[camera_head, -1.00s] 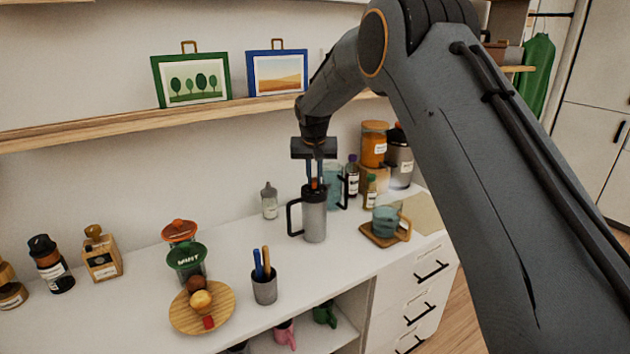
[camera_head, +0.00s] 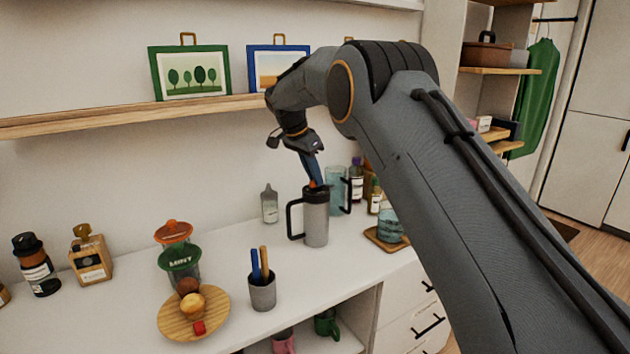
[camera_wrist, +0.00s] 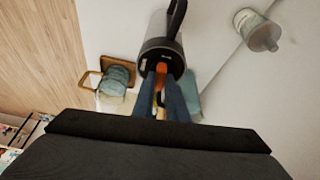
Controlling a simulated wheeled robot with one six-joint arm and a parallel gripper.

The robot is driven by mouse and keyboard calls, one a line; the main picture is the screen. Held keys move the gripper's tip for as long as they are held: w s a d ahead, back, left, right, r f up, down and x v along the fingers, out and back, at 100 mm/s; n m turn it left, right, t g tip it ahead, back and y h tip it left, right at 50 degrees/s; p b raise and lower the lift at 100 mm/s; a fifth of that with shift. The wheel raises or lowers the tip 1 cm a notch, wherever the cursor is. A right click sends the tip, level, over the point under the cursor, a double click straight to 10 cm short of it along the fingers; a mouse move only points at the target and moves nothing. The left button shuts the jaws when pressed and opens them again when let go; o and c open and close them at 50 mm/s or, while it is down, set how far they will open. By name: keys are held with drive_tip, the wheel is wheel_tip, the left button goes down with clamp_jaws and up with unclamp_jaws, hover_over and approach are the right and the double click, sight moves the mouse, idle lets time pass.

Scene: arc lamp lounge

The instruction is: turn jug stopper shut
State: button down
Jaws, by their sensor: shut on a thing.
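The jug (camera_head: 316,222) is a grey cylinder with a black lid and a black handle on its left, upright on the white counter. Its orange stopper (camera_head: 313,184) stands on top of the lid. In the wrist view the jug (camera_wrist: 159,30) is seen from above, with the orange stopper (camera_wrist: 161,69) at the lid's near edge. My gripper (camera_head: 314,178) comes down on the jug top at a tilt. Its blue fingers are shut on the stopper, one on each side, and partly hide it.
A teal jug (camera_head: 336,192) stands close behind on the right. A glass cup (camera_head: 390,225) sits on a wooden coaster to the right. A pen cup (camera_head: 263,292) and a round wooden board (camera_head: 170,318) are at the front left. A small clear bottle (camera_head: 269,204) stands behind left.

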drive_tip(key=shift+m, duration=0.7)
drive_tip(key=shift+g+b, duration=0.3)
drive_tip(key=c, duration=1.8)
unclamp_jaws()
drive_tip(key=shift+o, duration=0.2)
drive_tip(key=b+v, duration=0.1)
drive_tip(key=v, duration=0.6)
drive_tip(key=shift+a+r+b, duration=0.25)
drive_tip(key=shift+r+b, duration=0.1)
